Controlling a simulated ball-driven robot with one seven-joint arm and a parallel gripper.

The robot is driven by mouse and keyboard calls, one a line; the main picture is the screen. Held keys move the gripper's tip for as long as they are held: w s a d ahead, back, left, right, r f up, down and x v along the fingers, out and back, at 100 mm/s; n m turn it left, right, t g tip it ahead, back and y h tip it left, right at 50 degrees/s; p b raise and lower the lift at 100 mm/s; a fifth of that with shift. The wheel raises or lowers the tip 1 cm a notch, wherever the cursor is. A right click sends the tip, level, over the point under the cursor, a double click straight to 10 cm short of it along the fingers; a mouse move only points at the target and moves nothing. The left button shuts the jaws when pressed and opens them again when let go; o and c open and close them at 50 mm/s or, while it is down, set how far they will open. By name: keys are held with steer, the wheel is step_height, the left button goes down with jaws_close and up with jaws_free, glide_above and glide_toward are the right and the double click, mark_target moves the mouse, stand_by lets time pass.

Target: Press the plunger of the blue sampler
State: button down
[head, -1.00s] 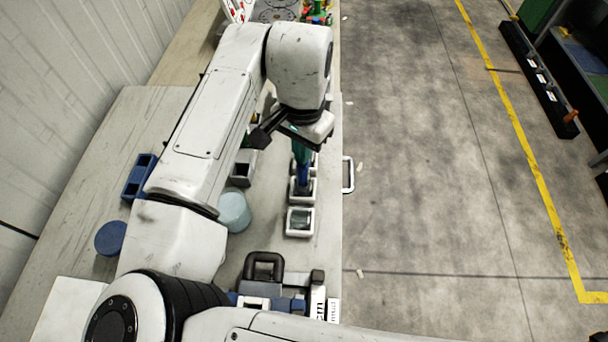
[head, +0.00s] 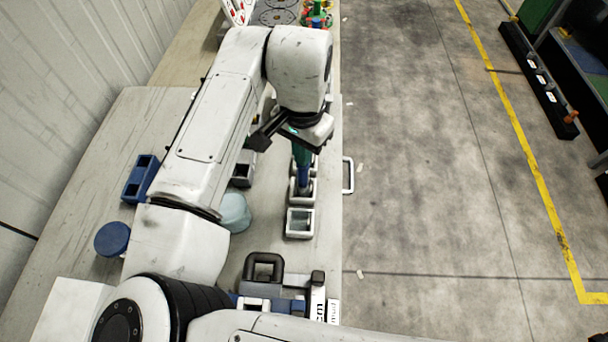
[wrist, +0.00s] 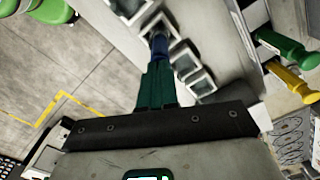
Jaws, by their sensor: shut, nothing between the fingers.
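The blue sampler (head: 304,179) stands upright in a pale square-rimmed holder on the bench in the head view. It also shows in the wrist view (wrist: 159,45), just beyond the fingertips. My gripper (head: 302,163) points down with its green fingers together, directly over the blue sampler's top. In the wrist view the shut fingers (wrist: 157,66) line up with the blue sampler and cover its near end. The plunger top is hidden by the fingers, so I cannot tell whether they touch it.
An empty square holder (head: 299,223) stands nearer me. Green (wrist: 280,44) and yellow (wrist: 285,78) samplers lie to the right in the wrist view. A pale blue round container (head: 235,212), a blue block (head: 139,180) and a black-handled object (head: 264,267) stand on the bench. Open floor lies right.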

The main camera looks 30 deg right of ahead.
steer(key=shift+r+p, duration=2.8)
steer(key=shift+r, duration=0.6)
steer(key=shift+d, duration=0.1)
steer(key=s+d+f+n+t+h+b, duration=0.2)
steer(key=d+n+t+h+b, duration=0.3)
steer(key=d, duration=1.6)
steer(key=s+a+f+n+g+y, duration=0.2)
steer(key=s+a+f, duration=0.4)
steer(key=s+f, duration=0.4)
steer(key=s+a+f+n+g+y, duration=0.2)
steer(key=s+a+f+n, duration=0.3)
steer(key=s+f, duration=0.6)
steer(key=shift+a+y, duration=0.4)
steer(key=shift+a, duration=0.85)
